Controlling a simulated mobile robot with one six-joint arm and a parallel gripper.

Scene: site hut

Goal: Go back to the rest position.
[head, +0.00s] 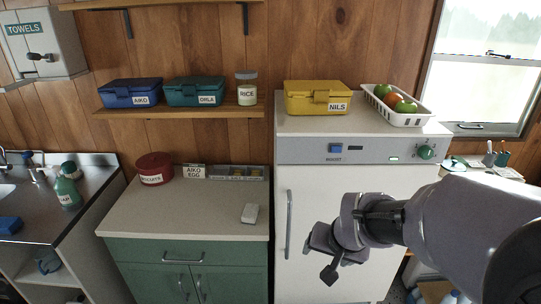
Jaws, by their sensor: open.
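My gripper (326,258) is at the end of my arm, which reaches in from the right in the head view. It hangs in front of the white fridge (340,210), below the control strip and to the right of the long door handle. Its jaws are small and dark in this view, and they are open. I see nothing between them.
The fridge top bears a yellow box (318,97) labelled NILS and a white fruit basket (397,105). A green cabinet (188,222) stands at left with a red tin (154,169) on top. Shelves hang above it. A sink counter (95,178) is far left.

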